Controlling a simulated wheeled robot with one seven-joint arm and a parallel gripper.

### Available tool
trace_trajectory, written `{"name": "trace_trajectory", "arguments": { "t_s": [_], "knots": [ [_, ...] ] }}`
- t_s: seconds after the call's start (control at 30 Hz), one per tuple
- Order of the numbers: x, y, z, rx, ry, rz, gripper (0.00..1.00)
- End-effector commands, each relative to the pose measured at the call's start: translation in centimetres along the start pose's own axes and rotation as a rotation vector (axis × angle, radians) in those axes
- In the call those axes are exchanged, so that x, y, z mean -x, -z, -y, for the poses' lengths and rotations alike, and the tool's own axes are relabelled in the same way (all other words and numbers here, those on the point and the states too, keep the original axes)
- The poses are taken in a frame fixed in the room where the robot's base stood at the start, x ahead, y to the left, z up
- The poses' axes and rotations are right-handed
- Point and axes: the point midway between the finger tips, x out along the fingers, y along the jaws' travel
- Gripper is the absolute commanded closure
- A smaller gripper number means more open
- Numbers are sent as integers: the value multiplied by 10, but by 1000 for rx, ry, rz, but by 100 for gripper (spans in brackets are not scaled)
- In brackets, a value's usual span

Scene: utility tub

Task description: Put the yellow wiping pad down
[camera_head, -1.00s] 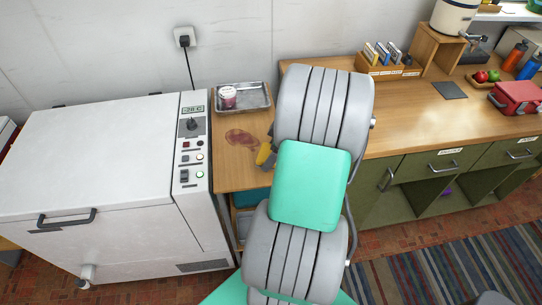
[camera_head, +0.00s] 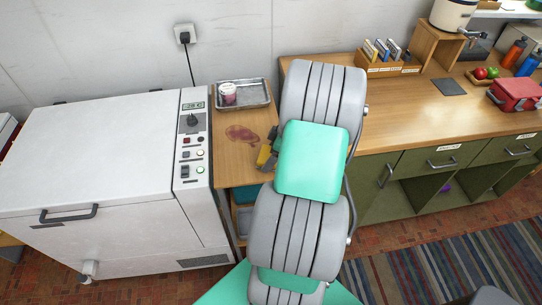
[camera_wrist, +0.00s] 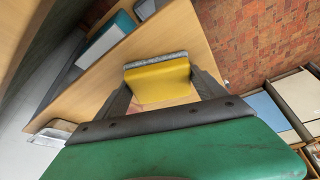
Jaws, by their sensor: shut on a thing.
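The yellow wiping pad (camera_wrist: 158,82) shows in the wrist view as a yellow block with a grey layer along its far edge. My gripper (camera_wrist: 161,90) is shut on it, with one dark finger at each side. In the head view the yellow pad (camera_head: 264,155) is partly hidden by my arm, at the right part of the small wooden table (camera_head: 228,172). I cannot tell whether the pad touches the tabletop.
A metal tray (camera_head: 258,104) with a jar (camera_head: 228,93) stands at the table's back. A white freezer (camera_head: 100,150) is close on the left. A longer wooden counter (camera_head: 420,115) with green drawers is on the right. My arm hides part of the tabletop.

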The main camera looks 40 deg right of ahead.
Motion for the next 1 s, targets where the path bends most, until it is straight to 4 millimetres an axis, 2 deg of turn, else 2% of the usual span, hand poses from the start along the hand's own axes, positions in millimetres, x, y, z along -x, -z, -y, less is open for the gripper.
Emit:
{"name": "trace_trajectory", "arguments": {
  "t_s": [0.03,0.07,0.1,0.3,0.53,0.73,1.0],
  "knots": [
    [-11,-7,6,-10,11,6,58],
    [-11,-7,6,-10,12,7,58],
    [-12,-8,7,-11,14,7,16],
    [-14,-9,9,-14,21,8,0],
    [-13,-8,10,-14,23,8,0],
    [8,-5,8,-14,18,8,0],
    [85,-2,3,-10,8,5,0]
  ]
}}
